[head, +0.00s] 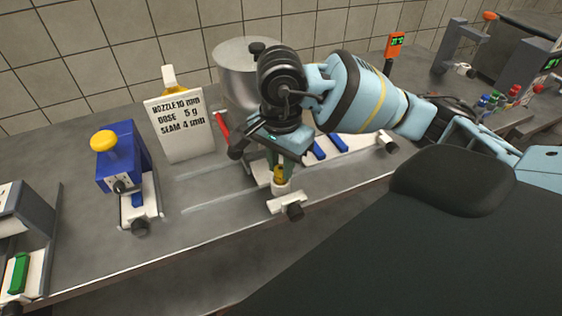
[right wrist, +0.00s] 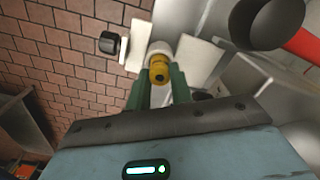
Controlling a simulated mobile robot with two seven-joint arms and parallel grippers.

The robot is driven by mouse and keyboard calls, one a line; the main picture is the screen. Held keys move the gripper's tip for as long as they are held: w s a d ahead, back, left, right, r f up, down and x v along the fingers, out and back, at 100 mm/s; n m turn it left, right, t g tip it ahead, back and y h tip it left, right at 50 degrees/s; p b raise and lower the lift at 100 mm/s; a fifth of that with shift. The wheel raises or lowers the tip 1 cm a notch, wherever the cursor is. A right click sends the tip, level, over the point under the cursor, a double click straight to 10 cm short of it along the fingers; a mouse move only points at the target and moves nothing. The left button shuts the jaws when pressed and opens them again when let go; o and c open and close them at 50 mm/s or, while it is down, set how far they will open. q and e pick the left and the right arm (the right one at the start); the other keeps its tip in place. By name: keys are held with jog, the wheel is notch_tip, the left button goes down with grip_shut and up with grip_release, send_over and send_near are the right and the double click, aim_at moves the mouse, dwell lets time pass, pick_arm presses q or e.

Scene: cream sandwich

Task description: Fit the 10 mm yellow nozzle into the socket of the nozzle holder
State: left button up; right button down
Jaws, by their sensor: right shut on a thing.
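The yellow nozzle (head: 279,174) is small and sits between the green fingers of my right gripper (head: 279,172), which is shut on it. The white nozzle holder (head: 281,188) is directly below the nozzle in the head view, near the front edge of the counter. In the right wrist view the nozzle (right wrist: 159,70) lies in line with the round white socket (right wrist: 160,48) and appears to meet it. I cannot tell how deep it sits. The fingers (right wrist: 159,84) flank the nozzle. My left gripper is not in view.
A sign (head: 181,126) reads nozzle 10 mm, dose 5 g, seam 4 mm. A steel pot (head: 232,72) stands behind my right gripper. A blue device with a yellow knob (head: 124,158) stands to the left. Blue pieces (head: 319,149) lie just right of the gripper.

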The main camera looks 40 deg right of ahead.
aim_at(281, 168)
jog(key=shift+f, duration=0.15)
jog(key=c, duration=1.5)
grip_release()
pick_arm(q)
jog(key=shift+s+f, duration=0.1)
pick_arm(e)
jog(key=shift+r, duration=0.4)
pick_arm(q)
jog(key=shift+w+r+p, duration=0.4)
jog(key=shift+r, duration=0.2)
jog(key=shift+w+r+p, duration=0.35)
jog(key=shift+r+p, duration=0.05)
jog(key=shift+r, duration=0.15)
pick_arm(e)
notch_tip(281, 168, up, 12)
jog(key=shift+f, duration=0.2)
